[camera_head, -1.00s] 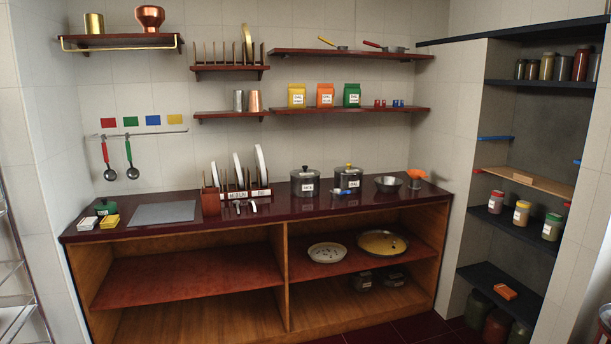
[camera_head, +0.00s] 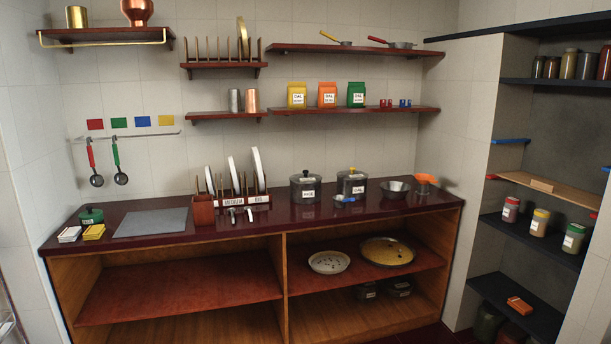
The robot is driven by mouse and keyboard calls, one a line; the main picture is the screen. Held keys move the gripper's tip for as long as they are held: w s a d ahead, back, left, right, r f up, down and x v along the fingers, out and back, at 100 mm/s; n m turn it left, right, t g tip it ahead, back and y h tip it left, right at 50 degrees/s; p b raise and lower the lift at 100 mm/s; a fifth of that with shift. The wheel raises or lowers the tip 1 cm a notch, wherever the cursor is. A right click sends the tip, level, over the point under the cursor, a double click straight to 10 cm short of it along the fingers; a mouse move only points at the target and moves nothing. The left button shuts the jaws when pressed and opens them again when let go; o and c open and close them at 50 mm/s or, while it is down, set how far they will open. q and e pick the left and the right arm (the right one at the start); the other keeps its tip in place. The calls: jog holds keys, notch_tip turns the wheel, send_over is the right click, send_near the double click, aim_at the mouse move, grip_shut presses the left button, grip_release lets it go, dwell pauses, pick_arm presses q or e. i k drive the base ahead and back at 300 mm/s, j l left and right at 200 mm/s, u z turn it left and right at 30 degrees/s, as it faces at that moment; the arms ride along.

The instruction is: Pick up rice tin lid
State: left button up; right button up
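Two dark grey lidded tins stand upright near the back of the dark red counter (camera_head: 283,213). The left one, which looks like the rice tin (camera_head: 308,194), has a white label that is small and hard to read. Its dark lid (camera_head: 305,179) sits on top with a small knob. The right tin (camera_head: 352,190) has a white label that seems to read DAL, and its lid (camera_head: 352,175) is also on. Neither of my grippers is in view.
A blue-handled item (camera_head: 344,199) lies in front of the right tin. A steel bowl (camera_head: 394,189) and an orange funnel (camera_head: 424,181) are further right. A plate rack (camera_head: 240,199) stands left. A shelf with packets (camera_head: 350,110) hangs above.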

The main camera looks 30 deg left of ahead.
aim_at(304, 177)
jog(key=i+j, duration=1.6)
jog(key=i, duration=0.15)
jog(key=i+j, duration=0.75)
jog(key=i, duration=0.15)
